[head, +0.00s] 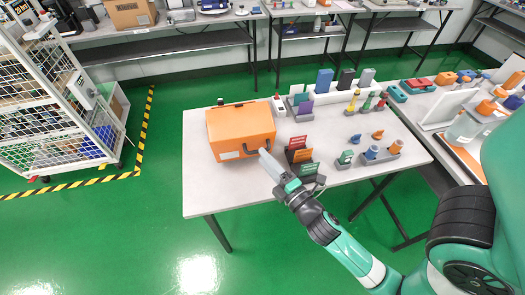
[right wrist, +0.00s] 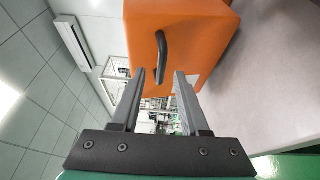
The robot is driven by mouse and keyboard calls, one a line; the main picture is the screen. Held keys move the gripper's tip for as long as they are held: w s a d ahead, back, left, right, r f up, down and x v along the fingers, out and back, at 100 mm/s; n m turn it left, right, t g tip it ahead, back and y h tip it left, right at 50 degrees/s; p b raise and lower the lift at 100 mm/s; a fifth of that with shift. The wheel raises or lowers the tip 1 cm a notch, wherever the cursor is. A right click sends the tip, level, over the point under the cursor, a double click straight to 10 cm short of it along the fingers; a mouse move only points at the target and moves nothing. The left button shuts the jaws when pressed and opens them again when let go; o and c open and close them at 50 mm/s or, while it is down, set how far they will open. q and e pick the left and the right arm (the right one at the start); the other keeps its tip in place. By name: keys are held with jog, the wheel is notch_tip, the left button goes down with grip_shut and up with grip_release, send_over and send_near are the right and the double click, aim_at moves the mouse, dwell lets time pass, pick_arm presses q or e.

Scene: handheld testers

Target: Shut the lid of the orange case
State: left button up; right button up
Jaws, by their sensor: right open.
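The orange case (head: 238,126) stands near the left end of the light table. Its top looks flat and the lid appears down, but I cannot tell whether it is fully shut. Its dark handle is on the side facing me; in the right wrist view the handle (right wrist: 161,54) shows on the orange case (right wrist: 190,25), just beyond the fingertips. My right gripper (head: 265,155) is at the case's near right corner, open and empty, and it also shows in the right wrist view (right wrist: 160,75). I cannot tell if it touches the case. My left gripper is not in view.
A dark card rack (head: 299,156) with red and green cards stands close to the right of my right gripper. Further right on the table (head: 218,198) are several small testers and holders. The table's front left part is clear. A wire cage cart (head: 55,115) stands at the left.

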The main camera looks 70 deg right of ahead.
jog(key=shift+x, duration=0.85)
grip_shut()
dwell(0.8)
